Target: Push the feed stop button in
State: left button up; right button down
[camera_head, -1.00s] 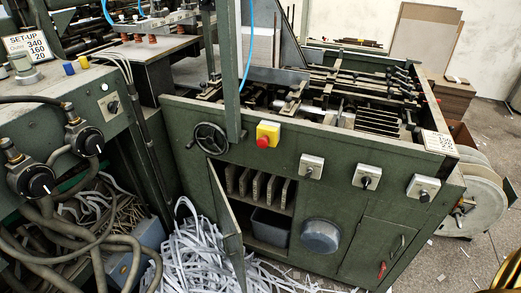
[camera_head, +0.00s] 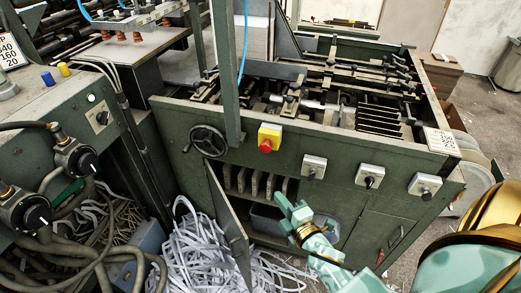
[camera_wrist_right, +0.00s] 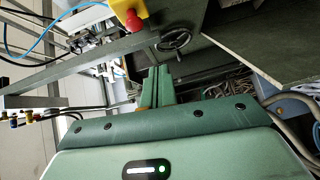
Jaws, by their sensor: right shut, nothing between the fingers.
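The feed stop button (camera_head: 265,147) is a red round knob on a yellow box (camera_head: 269,133), fixed to the upper front of the green machine. In the right wrist view the red button (camera_wrist_right: 133,19) shows near the top edge. My right gripper (camera_head: 282,197) is pale green, shut and empty. It is below and slightly right of the button in the head view, in front of the open cabinet bay, and apart from the button. In the right wrist view its fingers (camera_wrist_right: 155,88) show at the middle. My left gripper is not in view.
A black handwheel (camera_head: 208,141) is left of the button. A grey switch box (camera_head: 314,167) and two more sit to the right. A cabinet door (camera_head: 228,225) stands open below, beside shredded paper (camera_head: 205,255). A green post (camera_head: 228,75) rises just left of the button.

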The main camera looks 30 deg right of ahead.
jog(key=r, duration=0.2)
jog(key=w+r+n, duration=0.1)
jog(key=shift+d+t, duration=0.25)
jog(key=shift+t, duration=0.15)
send_near(262, 150)
jog(key=w+a, duration=0.3)
jog(key=w+d, duration=0.3)
jog(key=shift+d, duration=0.1)
jog(key=shift+b, duration=0.3)
